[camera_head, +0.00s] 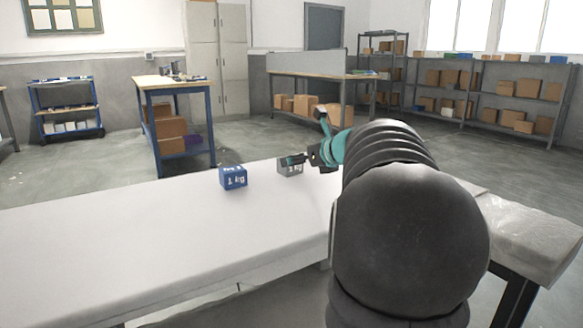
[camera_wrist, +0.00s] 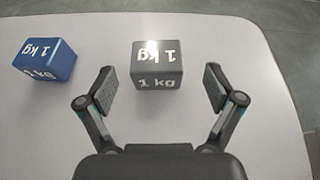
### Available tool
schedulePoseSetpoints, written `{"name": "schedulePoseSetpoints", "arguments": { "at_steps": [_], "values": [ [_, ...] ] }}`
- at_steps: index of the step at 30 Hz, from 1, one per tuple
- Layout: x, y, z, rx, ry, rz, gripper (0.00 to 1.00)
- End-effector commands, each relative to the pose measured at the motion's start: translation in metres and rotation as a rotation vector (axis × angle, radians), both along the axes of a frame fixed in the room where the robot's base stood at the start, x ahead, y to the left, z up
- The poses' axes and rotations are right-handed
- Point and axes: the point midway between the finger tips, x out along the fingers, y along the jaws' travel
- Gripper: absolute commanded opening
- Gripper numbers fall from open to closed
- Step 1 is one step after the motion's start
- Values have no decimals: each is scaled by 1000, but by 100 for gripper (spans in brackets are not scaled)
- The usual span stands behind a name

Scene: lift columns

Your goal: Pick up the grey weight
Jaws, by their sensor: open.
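The grey weight (camera_wrist: 157,66) is a small cube marked "1 kg" on the white table. In the wrist view it sits ahead of and between the spread fingers of my gripper (camera_wrist: 159,88), with a gap on each side. In the head view the grey weight (camera_head: 289,167) shows only in part, with my gripper (camera_head: 297,159) in front of its right side. My gripper is open and empty. A blue weight (camera_wrist: 45,62), also marked "1 kg", stands to the left of the grey one, and it shows in the head view too (camera_head: 233,177).
The white table (camera_head: 150,235) is otherwise clear to the left of the weights. Its rounded far edge lies a little beyond them in the wrist view. Workbenches (camera_head: 168,82) and shelves with boxes (camera_head: 480,95) stand well behind, across open floor.

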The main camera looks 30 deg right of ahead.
Motion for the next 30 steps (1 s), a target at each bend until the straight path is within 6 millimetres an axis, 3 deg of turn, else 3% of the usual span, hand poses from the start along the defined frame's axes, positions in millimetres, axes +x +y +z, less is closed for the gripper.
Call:
{"name": "schedulePoseSetpoints", "arguments": {
  "at_steps": [11, 21, 28, 30],
  "values": [
    [23, 1, -10, 1, 0, -1, 92],
    [61, 5, -25, 1, 0, -4, 92],
    [63, 5, -25, 0, 0, -5, 92],
    [63, 5, -25, 0, 0, -5, 77]
  ]
}}
